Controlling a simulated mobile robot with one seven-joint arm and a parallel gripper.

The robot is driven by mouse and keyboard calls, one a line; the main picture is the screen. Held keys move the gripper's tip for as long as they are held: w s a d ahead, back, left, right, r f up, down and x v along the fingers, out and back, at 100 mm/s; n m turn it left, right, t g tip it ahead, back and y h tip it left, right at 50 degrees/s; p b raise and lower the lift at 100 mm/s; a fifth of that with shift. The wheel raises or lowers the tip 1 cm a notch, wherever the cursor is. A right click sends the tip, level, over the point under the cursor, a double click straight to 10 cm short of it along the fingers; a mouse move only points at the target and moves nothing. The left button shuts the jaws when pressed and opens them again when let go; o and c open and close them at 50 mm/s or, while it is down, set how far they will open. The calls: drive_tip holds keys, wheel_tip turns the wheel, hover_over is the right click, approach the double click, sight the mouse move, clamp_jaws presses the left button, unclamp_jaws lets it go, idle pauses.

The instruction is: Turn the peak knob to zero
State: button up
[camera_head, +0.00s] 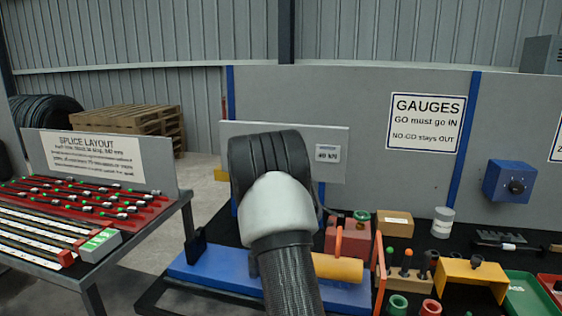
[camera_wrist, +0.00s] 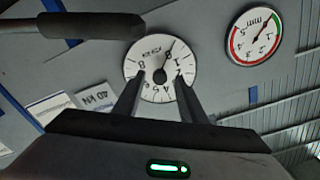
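In the wrist view a round white dial (camera_wrist: 143,86) with black numerals, appearing upside down, faces the camera. A small dark knob (camera_wrist: 160,76) sits at its centre, and a thin dark pointer (camera_wrist: 168,51) runs from it toward the upper right. My gripper (camera_wrist: 158,80) is open, with one finger on each side of the knob and a visible gap to it. How near the fingertips are to the dial face I cannot tell. In the head view my arm hides the gripper, the dial and the knob.
A second gauge (camera_wrist: 255,35) with a red and green arc is at the upper right of the wrist view. A dark bar (camera_wrist: 72,27) crosses at upper left. In the head view a grey panel (camera_head: 336,166) stands behind my arm; a blue box (camera_head: 507,182) hangs right.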

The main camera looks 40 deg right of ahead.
drive_tip(key=b+v, duration=0.1)
drive_tip(key=v, duration=1.6)
drive_tip(key=shift+a, duration=0.2)
drive_tip(key=shift+s, duration=0.1)
drive_tip(key=a+r+n+t+y+p, duration=0.2)
drive_tip(key=a+r+n+y+p, duration=0.4)
drive_tip(key=a, duration=0.7)
drive_tip(key=s+a+r+n+g+y+p, duration=0.1)
drive_tip(key=s+a+r+n+y, duration=0.15)
drive_tip(key=s+a, duration=0.2)
drive_tip(key=s+a+r+n+y+p, duration=0.1)
drive_tip(key=s+a+n+y, duration=0.1)
drive_tip(key=s+a+y, duration=0.3)
drive_tip(key=s+a+f+n+g+p, duration=0.1)
drive_tip(key=s+a+n+g+p, duration=0.1)
drive_tip(key=s, duration=0.9)
drive_tip(key=s+a+f+n+g+p, duration=0.1)
drive_tip(key=s+a+n+g+p, duration=0.1)
drive_tip(key=s, duration=0.9)
drive_tip(key=a+n+g, duration=0.1)
drive_tip(key=a+g, duration=0.1)
drive_tip(key=g, duration=0.1)
